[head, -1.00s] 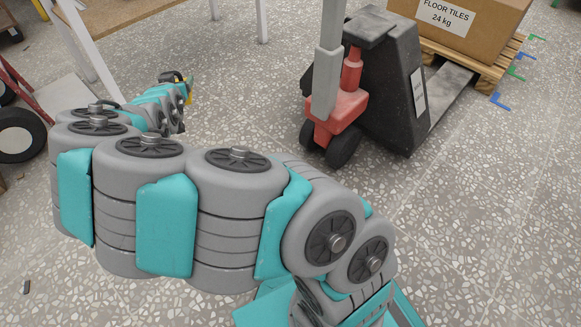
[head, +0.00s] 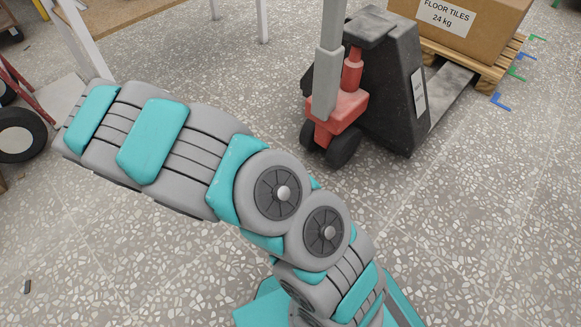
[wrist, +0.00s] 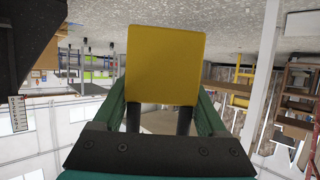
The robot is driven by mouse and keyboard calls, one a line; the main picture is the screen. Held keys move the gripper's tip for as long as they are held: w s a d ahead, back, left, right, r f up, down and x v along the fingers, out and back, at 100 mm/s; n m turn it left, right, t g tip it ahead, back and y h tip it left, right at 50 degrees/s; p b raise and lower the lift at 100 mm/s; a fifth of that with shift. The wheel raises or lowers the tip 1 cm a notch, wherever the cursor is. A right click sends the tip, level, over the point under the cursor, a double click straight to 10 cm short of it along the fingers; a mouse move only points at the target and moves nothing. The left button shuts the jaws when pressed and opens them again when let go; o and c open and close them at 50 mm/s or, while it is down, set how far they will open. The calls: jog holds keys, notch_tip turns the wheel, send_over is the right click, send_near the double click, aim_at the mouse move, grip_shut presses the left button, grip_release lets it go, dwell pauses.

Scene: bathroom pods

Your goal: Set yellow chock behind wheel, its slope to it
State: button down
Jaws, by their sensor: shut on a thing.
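The yellow chock (wrist: 165,65) is in my gripper (wrist: 158,108), seen in the wrist view. The fingers are shut on it, and a flat yellow face fills the upper middle. Its slope cannot be made out from this side. In the head view my arm hides the gripper and chock. The pallet truck (head: 385,85) stands beyond my arm, black with a red base. Its dark steering wheels show under the red part, the nearer wheel (head: 343,148) on the floor. No part of the chock shows near that wheel.
A cardboard box (head: 475,25) marked floor tiles sits on a wooden pallet (head: 500,62) on the truck's forks. A red hand truck's tyre (head: 18,135) is at the left. White table legs (head: 262,20) stand behind. Speckled floor (head: 450,230) at right is clear.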

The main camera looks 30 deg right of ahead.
jog(key=s+d+f+m+g+h, duration=0.2)
jog(key=s+d+f, duration=0.1)
jog(key=f, duration=0.5)
jog(key=s+d+f+m+g+h, duration=0.1)
jog(key=s+d+f+m+h, duration=0.2)
jog(key=f, duration=0.6)
jog(key=s+d+f+m+g+h, duration=0.1)
jog(key=s+d+f+m+g, duration=0.1)
jog(key=s+d+f, duration=0.3)
jog(key=s+d+f+m+g+h, duration=0.1)
jog(key=s+d+f+m+g, duration=0.15)
jog(key=s+d, duration=0.4)
jog(key=shift+n, duration=0.35)
jog(key=w+d, duration=0.2)
jog(key=d, duration=0.2)
jog(key=w+d+f, duration=0.1)
jog(key=w+d, duration=0.1)
jog(key=d, duration=0.2)
jog(key=w+d+f, duration=0.1)
jog(key=d, duration=0.3)
jog(key=shift+w+d, duration=0.35)
jog(key=shift+w, duration=0.05)
jog(key=shift+f+b, duration=0.5)
jog(key=shift+f, duration=1.15)
jog(key=shift+f, duration=0.2)
grip_release()
jog(key=shift+r, duration=0.2)
